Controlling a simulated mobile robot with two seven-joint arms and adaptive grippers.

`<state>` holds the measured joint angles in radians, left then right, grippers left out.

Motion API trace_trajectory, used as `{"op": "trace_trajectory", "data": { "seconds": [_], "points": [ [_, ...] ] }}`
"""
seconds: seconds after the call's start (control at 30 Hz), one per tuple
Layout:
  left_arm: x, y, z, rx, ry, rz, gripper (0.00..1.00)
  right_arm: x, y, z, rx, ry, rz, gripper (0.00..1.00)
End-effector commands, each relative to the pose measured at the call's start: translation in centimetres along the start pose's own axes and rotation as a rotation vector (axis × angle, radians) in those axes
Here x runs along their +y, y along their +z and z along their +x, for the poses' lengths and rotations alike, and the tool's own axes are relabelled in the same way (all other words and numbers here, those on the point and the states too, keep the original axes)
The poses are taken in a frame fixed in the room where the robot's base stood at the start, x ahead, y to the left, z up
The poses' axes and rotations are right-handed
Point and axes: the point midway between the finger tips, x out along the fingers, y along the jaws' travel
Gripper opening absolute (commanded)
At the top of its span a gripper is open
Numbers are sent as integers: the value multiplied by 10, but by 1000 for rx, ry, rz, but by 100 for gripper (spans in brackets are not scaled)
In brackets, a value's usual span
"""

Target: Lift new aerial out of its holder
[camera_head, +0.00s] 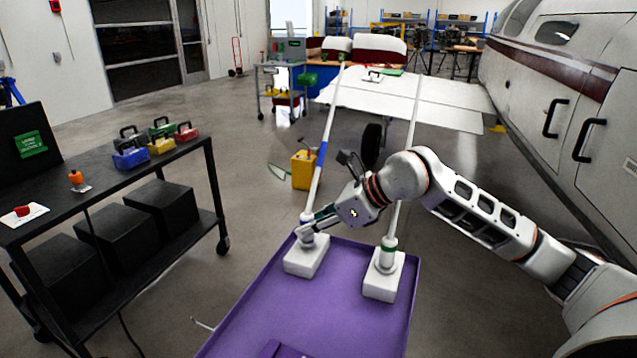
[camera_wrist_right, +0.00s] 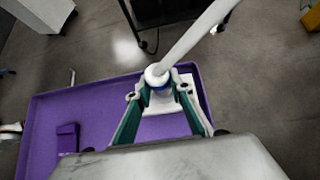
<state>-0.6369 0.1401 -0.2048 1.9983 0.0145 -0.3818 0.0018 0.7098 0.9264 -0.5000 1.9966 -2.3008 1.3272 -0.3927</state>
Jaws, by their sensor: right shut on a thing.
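Two long pale aerials stand in white block holders at the far end of a purple tray (camera_head: 262,312). The left aerial (camera_head: 330,115) has a blue band partway up; the right aerial (camera_head: 412,110) has a green band near its foot. My right gripper (camera_head: 309,224) is shut on the left aerial low down, just above its holder (camera_head: 306,262). In the right wrist view, the green fingers (camera_wrist_right: 161,82) close around this aerial (camera_wrist_right: 195,38) over the holder. Whether its foot is still seated is hidden. The right holder (camera_head: 384,278) is untouched. My left gripper is not in view.
A black cart (camera_head: 95,180) with small coloured cases stands at the left. A yellow container (camera_head: 303,170) is on the floor beyond the tray. A white aircraft body (camera_head: 560,80) is at the right. The near part of the tray is mostly clear.

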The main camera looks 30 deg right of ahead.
Motion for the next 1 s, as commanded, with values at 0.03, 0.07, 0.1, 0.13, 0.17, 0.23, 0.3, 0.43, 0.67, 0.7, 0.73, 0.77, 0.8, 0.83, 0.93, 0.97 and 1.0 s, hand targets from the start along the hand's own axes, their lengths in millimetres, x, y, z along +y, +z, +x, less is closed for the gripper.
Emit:
{"op": "trace_trajectory", "data": {
  "seconds": [0.03,0.07,0.1,0.13,0.17,0.23,0.3,0.43,0.67,0.7,0.73,0.77,0.8,0.83,0.93,0.97,1.0],
  "points": [
    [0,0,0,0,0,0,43,0,1,0,-1,0,-1,0],
    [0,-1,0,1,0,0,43,0,1,-1,-1,-1,-1,0],
    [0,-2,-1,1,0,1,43,0,2,-2,-1,-1,-1,0],
    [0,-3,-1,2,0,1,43,0,3,-2,-2,-1,-1,0],
    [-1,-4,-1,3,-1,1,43,0,4,-3,-2,-1,-1,0],
    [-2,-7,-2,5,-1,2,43,0,7,-6,-3,-2,-2,0],
    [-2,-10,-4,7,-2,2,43,0,11,-9,-3,-2,-2,0],
    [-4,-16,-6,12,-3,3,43,0,16,-13,-3,-2,-2,0],
    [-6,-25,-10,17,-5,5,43,0,25,-21,-2,-1,-1,0],
    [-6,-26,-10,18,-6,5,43,0,26,-22,-2,-1,-1,0],
    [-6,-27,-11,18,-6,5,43,0,27,-23,-2,-1,-1,0],
    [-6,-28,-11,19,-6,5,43,0,28,-23,-2,-1,-1,0],
    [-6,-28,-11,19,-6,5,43,0,28,-24,-1,-1,-1,0],
    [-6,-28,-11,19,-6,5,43,0,28,-24,-1,-1,0,0],
    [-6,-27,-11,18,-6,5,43,0,27,-23,-1,0,0,0],
    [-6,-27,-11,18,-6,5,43,0,27,-23,-1,0,0,0],
    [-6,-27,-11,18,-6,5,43,0,27,-23,-1,0,0,0]
  ]
}}
